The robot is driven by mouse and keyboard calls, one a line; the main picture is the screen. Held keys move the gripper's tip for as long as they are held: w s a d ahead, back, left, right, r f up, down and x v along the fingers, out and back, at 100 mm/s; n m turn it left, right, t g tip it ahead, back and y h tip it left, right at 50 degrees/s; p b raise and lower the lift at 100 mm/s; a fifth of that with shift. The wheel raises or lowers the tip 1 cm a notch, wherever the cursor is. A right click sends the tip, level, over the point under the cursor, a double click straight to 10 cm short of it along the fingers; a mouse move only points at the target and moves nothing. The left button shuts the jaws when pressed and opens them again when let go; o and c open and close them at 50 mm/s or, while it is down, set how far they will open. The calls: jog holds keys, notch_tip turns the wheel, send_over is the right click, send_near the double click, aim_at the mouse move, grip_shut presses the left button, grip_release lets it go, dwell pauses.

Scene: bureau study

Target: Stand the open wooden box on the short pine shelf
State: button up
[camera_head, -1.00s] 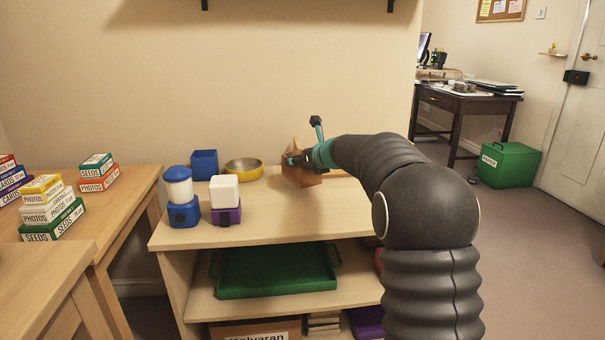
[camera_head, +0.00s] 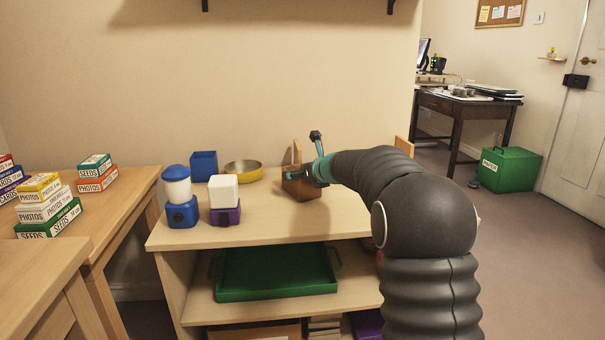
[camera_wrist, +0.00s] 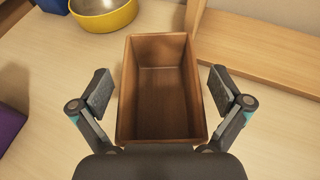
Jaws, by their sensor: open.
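The open wooden box (camera_head: 302,188) is brown and appears to stand on the light wood bench top. In the wrist view the empty box (camera_wrist: 162,90) is upright, its open top facing me. My gripper (camera_wrist: 161,84) is open, one finger on each side of the box, with gaps showing beside both walls. In the head view my gripper (camera_head: 316,172) is at the box's right side and partly hides it. The short pine shelf (camera_wrist: 255,58) lies just beyond and right of the box; its left end panel (camera_head: 297,151) shows behind the box and my arm hides its middle.
A yellow bowl (camera_head: 243,171), a blue open container (camera_head: 204,165), a blue-and-white stack (camera_head: 178,190) and a white cube on a purple block (camera_head: 224,190) stand left on the bench top (camera_head: 270,225). A green tray (camera_head: 275,270) lies below. The front middle is clear.

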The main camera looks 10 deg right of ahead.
jog(key=shift+r, duration=0.1)
jog(key=shift+s+d+r, duration=0.1)
jog(key=shift+r, duration=0.05)
jog(key=v, duration=1.1)
jog(key=shift+s+d, duration=0.15)
jog(key=shift+s, duration=0.2)
